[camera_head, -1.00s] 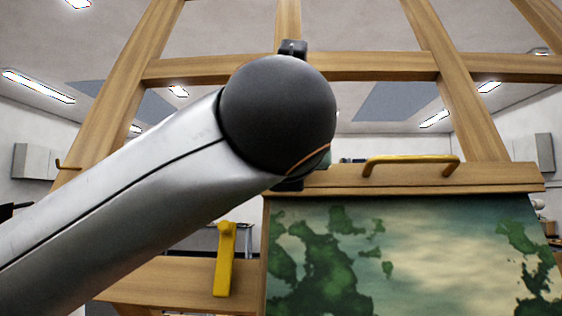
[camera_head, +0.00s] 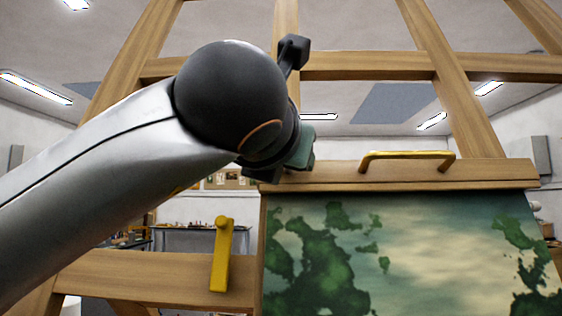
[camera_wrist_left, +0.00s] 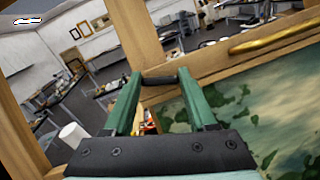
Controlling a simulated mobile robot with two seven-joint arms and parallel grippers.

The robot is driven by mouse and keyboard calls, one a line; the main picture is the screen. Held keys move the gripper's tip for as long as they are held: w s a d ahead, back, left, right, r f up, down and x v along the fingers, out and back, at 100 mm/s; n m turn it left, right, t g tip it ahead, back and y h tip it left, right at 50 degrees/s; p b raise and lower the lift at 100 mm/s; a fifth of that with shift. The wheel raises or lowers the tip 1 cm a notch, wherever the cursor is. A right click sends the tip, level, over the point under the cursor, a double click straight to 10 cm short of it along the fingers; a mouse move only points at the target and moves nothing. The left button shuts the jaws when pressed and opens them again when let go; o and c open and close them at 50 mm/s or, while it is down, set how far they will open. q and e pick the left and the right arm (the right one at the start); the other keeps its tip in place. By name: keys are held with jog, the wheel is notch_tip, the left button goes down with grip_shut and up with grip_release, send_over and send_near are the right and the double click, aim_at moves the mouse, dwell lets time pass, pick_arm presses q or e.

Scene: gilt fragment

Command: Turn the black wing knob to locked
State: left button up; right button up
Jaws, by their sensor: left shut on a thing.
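The black wing knob (camera_wrist_left: 160,79) shows in the left wrist view as a short dark bar on the wooden easel, between the tips of my left gripper's green fingers. My left gripper (camera_wrist_left: 161,84) is shut on it. In the head view the knob is hidden behind my left wrist; only a green part of my left gripper (camera_head: 303,150) shows at the left end of the easel's upper wooden bar (camera_head: 400,176). Which way the knob points against any locked mark cannot be told. My right gripper is in neither view.
A painting (camera_head: 400,250) in green and cream stands below the bar. A yellow handle (camera_head: 408,156) is on the bar. A yellow lever (camera_head: 222,255) is on the lower wooden rail (camera_head: 150,277). Tables stand far behind the easel.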

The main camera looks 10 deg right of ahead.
pick_arm(q)
jog(key=shift+r+m+g+h, duration=0.1)
jog(key=shift+m+g+h, duration=0.25)
jog(key=shift+m, duration=0.7)
jog(key=shift+m+g+h, duration=0.25)
jog(key=shift+m+h, duration=0.1)
jog(key=shift+m, duration=0.7)
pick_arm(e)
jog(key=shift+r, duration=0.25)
pick_arm(q)
jog(key=shift+m+p, duration=0.3)
jog(key=o, duration=1.4)
jog(key=shift+c, duration=0.2)
jog(key=b+v, duration=0.4)
jog(key=v, duration=0.8)
jog(key=shift+s+a, duration=0.2)
jog(key=shift+a, duration=0.05)
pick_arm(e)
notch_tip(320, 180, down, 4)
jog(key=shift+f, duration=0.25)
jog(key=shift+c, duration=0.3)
